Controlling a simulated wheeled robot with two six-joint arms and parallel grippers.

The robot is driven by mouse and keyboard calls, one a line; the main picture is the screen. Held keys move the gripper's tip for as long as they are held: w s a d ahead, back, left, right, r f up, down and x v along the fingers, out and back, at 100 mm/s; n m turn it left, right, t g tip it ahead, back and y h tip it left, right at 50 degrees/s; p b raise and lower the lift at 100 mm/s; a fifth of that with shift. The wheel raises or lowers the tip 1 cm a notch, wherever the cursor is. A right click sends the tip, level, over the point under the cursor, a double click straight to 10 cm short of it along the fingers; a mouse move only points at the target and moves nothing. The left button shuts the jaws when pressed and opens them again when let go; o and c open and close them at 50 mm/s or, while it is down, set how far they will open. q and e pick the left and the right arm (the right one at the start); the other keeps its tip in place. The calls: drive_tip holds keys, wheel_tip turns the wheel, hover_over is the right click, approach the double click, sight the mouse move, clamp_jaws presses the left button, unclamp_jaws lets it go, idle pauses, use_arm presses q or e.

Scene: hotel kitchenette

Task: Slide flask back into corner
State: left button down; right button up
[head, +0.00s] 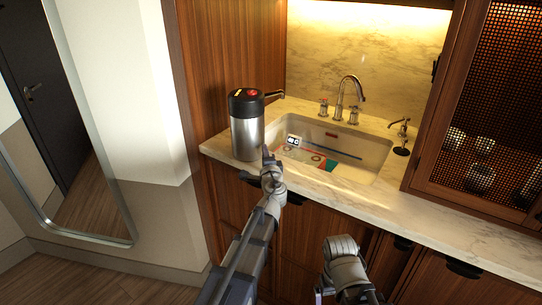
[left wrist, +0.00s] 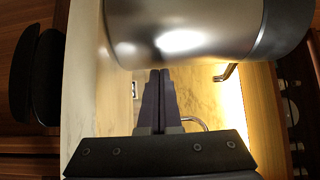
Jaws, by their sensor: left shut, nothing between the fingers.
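The flask (head: 248,130) is a steel cylinder with a black top and a red button. It stands upright on the left end of the marble counter (head: 460,209), by the wooden side panel. My left gripper (head: 267,154) is shut and empty at the flask's front right side. In the left wrist view the flask (left wrist: 190,30) lies across the top, and my shut fingers (left wrist: 159,80) reach up to its side; I cannot tell whether they touch. My right arm (head: 345,265) shows low in the head view, its fingers not clearly visible.
A sink (head: 368,152) with colourful flat items in it lies right of the flask. A faucet (head: 350,92) and taps stand behind it. A mesh-door cabinet (head: 490,110) stands at the right. The counter's front edge runs below my left gripper.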

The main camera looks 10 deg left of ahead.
sight(247, 149)
use_arm(q)
drive_tip(key=shift+a, duration=0.15)
drive_tip(key=w+a, duration=0.1)
drive_tip(key=a, duration=0.2)
drive_tip(key=w+a, duration=0.2)
drive_tip(key=a, duration=0.2)
drive_tip(key=w+a, duration=0.1)
drive_tip(key=a, duration=0.3)
drive_tip(key=shift+w, duration=0.35)
drive_tip(key=s+d, duration=0.1)
drive_tip(key=d, duration=0.1)
drive_tip(key=s+d, duration=0.1)
drive_tip(key=d, duration=0.1)
drive_tip(key=shift+s, duration=0.3)
drive_tip(key=v, duration=0.9)
use_arm(e)
drive_tip(key=shift+d, duration=0.65)
